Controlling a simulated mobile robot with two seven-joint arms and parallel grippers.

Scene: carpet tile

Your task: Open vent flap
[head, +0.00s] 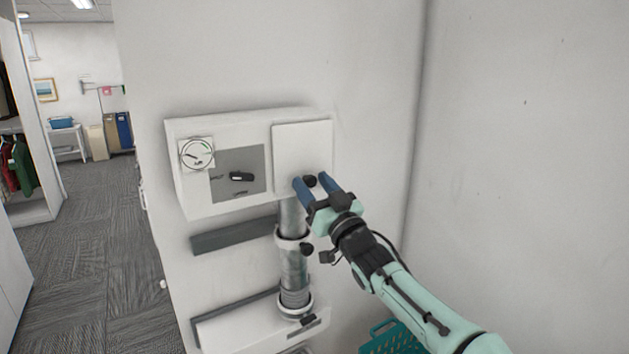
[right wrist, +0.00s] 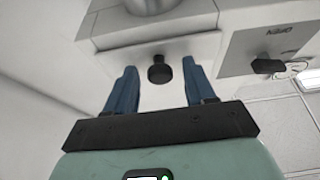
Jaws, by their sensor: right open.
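The vent flap is a plain white square panel (head: 300,147) on the right part of a white wall box. A small black knob (head: 310,181) sits near its lower edge. My right gripper (head: 312,179), with blue fingers, is open at the knob. In the right wrist view the knob (right wrist: 160,70) lies between and slightly beyond the two fingertips (right wrist: 159,66), with a gap on each side. The flap (right wrist: 152,98) appears flat against the box there. My left gripper is not in view.
The wall box (head: 190,188) carries a round gauge (head: 197,153) and a black turn handle (head: 241,176). A metal duct (head: 294,268) with black clamp knobs runs down below the flap. A teal basket (head: 393,338) stands low near my right arm. A side wall (head: 520,150) rises on the right.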

